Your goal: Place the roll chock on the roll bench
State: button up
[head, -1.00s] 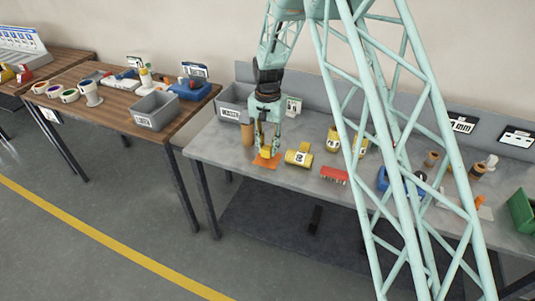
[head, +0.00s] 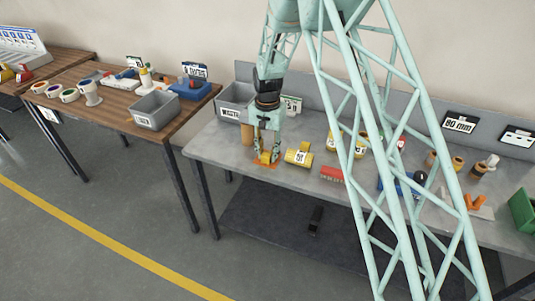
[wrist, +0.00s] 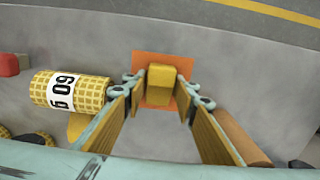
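The roll chock (wrist: 161,86) is a small yellow block on an orange square (wrist: 153,62). In the head view the chock (head: 266,157) sits near the front left of the grey bench (head: 222,146). My gripper (wrist: 161,76) is low over it, pointing down, with one finger on each side of the block. In the head view my gripper (head: 267,157) shows its fingers spread around the chock. The fingertips are very close to its sides; I cannot tell whether they touch. The chock rests on the orange square.
A yellow roll labelled 60 (wrist: 70,91) lies close beside the gripper. A brown cylinder (wrist: 240,136) is on the other side. A red piece (head: 332,173) and a grey bin (head: 233,99) are also on the bench. Bare bench surface lies around the orange square.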

aim_at(267, 153)
jog(key=shift+o, duration=1.2)
jog(key=shift+r, duration=0.1)
notch_tip(267, 153, up, 12)
jog(key=p, duration=0.1)
jog(key=shift+r, duration=0.15)
dwell(0.6)
